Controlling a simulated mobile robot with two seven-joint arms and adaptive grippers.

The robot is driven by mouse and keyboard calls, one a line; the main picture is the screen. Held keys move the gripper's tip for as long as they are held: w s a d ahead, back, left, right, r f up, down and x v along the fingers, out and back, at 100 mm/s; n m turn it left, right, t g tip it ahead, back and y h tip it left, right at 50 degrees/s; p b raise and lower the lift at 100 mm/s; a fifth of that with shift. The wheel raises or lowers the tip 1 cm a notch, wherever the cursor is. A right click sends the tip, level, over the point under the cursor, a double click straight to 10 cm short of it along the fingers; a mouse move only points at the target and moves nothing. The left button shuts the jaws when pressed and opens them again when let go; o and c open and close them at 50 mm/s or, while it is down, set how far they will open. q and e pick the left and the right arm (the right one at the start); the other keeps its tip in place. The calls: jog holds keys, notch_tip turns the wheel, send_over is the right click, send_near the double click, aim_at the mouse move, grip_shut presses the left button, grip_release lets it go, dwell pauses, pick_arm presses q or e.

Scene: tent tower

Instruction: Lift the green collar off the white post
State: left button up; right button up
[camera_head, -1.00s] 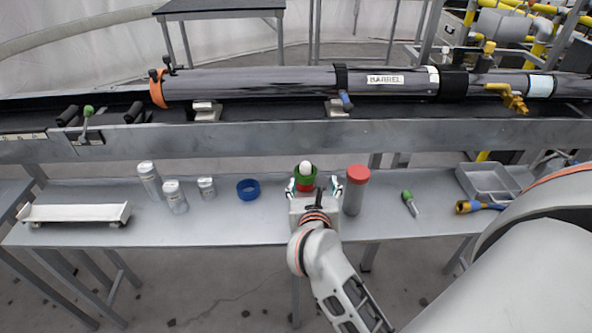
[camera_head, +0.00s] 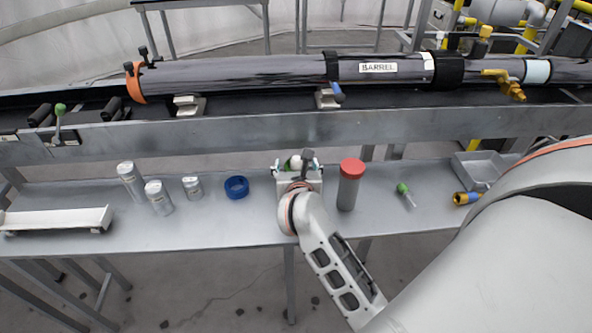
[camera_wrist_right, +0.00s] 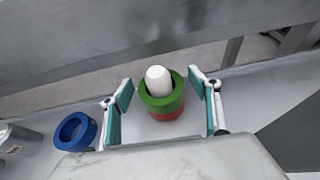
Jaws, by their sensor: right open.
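The white post (camera_wrist_right: 158,77) stands upright, its rounded top poking out of the green collar (camera_wrist_right: 161,103). The green collar is around the post, resting on a red collar (camera_wrist_right: 168,118) below it. My right gripper (camera_wrist_right: 166,98) is open, with one teal-padded finger on each side of the green collar and visible gaps between. In the head view, the right gripper (camera_head: 297,167) hides most of the stack; only the white post top (camera_head: 296,161) and a bit of green show. My left gripper is not in view.
A blue ring (camera_head: 236,187) lies left of the post. A grey cylinder with a red cap (camera_head: 351,170) stands close on the right. Several silver canisters (camera_head: 158,198) stand further left. The barrel rail (camera_head: 230,130) runs behind the table.

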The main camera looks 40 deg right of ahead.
jog(key=shift+w+d, duration=0.1)
jog(key=shift+w, duration=0.05)
jog(key=c, duration=1.3)
jog(key=o, duration=0.6)
jog(key=shift+c, duration=0.2)
jog(key=c, duration=0.5)
jog(key=shift+r+p, duration=0.95)
jog(key=shift+r, duration=0.4)
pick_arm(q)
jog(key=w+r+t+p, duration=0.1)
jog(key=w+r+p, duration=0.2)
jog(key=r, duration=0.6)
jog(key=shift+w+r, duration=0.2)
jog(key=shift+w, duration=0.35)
pick_arm(e)
jog(key=shift+r, duration=2.3)
